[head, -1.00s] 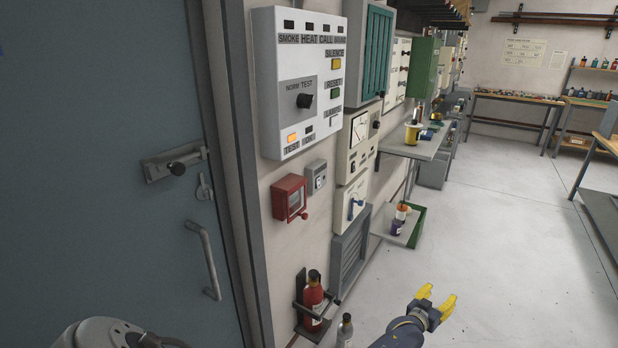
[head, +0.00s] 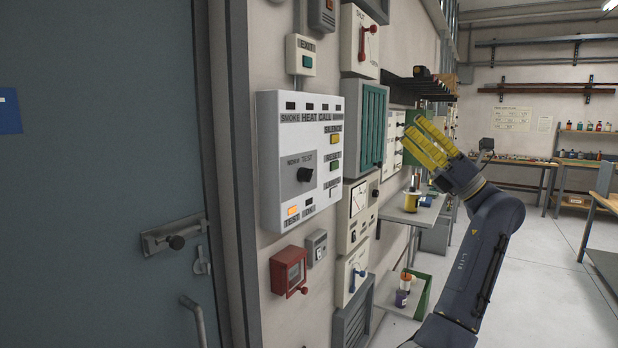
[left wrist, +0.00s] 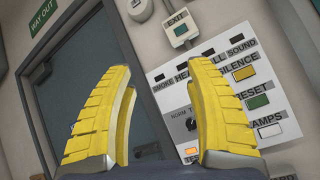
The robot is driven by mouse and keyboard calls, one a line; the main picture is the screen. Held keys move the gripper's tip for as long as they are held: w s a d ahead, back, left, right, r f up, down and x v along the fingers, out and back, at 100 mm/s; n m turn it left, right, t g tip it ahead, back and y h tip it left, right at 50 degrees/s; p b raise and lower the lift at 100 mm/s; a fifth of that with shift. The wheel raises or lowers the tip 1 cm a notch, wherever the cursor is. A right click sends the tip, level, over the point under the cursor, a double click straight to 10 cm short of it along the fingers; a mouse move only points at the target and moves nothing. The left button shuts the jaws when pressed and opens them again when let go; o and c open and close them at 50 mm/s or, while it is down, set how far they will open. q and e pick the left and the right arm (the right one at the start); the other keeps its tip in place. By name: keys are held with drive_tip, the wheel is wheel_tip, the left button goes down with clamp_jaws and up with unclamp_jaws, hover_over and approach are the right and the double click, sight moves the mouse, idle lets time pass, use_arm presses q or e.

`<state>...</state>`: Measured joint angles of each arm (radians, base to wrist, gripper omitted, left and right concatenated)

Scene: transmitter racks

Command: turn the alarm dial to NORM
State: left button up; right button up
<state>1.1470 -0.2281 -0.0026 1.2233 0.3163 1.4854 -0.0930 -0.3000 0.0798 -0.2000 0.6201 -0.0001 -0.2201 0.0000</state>
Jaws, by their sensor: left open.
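The alarm panel (head: 267,160) is a white box on the wall, left of centre in the head view; it also shows at the right of the left wrist view (left wrist: 205,52). Its black alarm dial (head: 304,174) sits on a grey plate below the words NORM and TEST. I cannot tell its exact pointing. An orange lamp (head: 293,210) above the TEST label is lit. In the left wrist view the dial (left wrist: 191,124) shows just left of the right finger, which hides part of the plate. My left gripper (head: 416,134) is open and empty, raised right of the panel and apart from it.
A teal-slatted cabinet (head: 373,127) stands out from the wall between panel and gripper. An EXIT box (head: 302,56) is above the panel, and a red call box (head: 289,272) with a lever is below. A grey door (head: 100,120) is at left. Open floor lies at right.

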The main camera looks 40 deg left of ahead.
use_arm(q)
drive_tip(key=s+a+f+n+h, duration=0.3)
drive_tip(key=s+a+f+h, duration=0.1)
drive_tip(key=n+h, duration=0.2)
drive_tip(key=h, duration=0.2)
approach(309, 177)
drive_tip(key=shift+t, duration=0.4)
drive_tip(key=x, duration=1)
drive_tip(key=shift+w+a+r, duration=0.1)
drive_tip(key=shift+w+a, duration=0.1)
drive_tip(key=shift+a, duration=0.1)
drive_tip(key=shift+o, duration=0.3)
clamp_jaws()
